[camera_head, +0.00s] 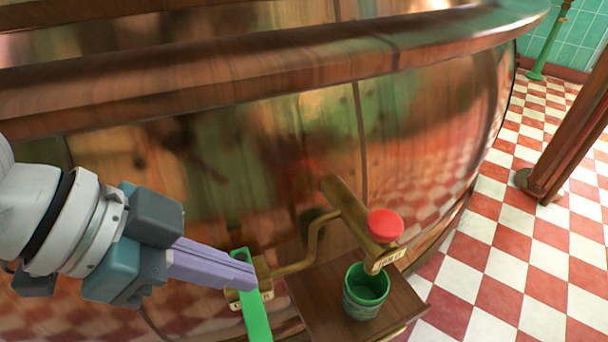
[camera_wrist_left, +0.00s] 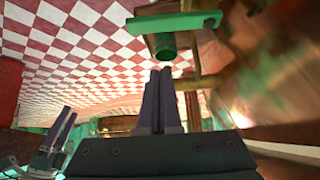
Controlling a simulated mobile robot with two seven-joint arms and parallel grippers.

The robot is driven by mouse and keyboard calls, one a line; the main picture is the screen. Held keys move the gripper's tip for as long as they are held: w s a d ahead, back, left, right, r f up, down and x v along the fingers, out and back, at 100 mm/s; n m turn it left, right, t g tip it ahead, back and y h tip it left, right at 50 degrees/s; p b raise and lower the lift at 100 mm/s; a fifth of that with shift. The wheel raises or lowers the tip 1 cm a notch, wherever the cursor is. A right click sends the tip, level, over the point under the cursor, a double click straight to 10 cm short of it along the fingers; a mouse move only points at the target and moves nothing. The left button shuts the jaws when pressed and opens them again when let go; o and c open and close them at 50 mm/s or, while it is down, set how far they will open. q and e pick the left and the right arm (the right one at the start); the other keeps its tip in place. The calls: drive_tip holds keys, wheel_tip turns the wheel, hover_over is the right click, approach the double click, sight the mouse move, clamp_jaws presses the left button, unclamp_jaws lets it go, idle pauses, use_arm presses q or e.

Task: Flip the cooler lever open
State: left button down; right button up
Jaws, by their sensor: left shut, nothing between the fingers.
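The green lever (camera_head: 256,318) hangs down from a brass valve with a small label plate, low on the copper kettle. My left gripper (camera_head: 252,276) is shut and empty, its purple fingertips right by the top of the lever; I cannot tell whether they touch. In the left wrist view the shut fingers (camera_wrist_left: 162,74) point toward a flat green bar (camera_wrist_left: 175,22), which looks like the lever. What seems to be my right gripper (camera_wrist_left: 62,130) shows small at the lower left of the left wrist view; its finger gap is unclear.
A brass tap with a red knob (camera_head: 385,225) stands right of the lever, joined by a bent pipe. A green cup (camera_head: 366,290) stands below it on a wooden shelf (camera_head: 315,290). The copper kettle (camera_head: 280,140) fills the back. Checkered floor (camera_head: 510,270) lies open at right.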

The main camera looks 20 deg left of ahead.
sight(263, 308)
use_arm(q)
drive_tip(key=b+x, duration=0.7)
drive_tip(key=x, duration=0.4)
drive_tip(key=s+a, duration=0.3)
drive_tip(key=a, duration=0.1)
drive_tip(key=shift+r, duration=0.35)
drive_tip(key=shift+w, duration=0.1)
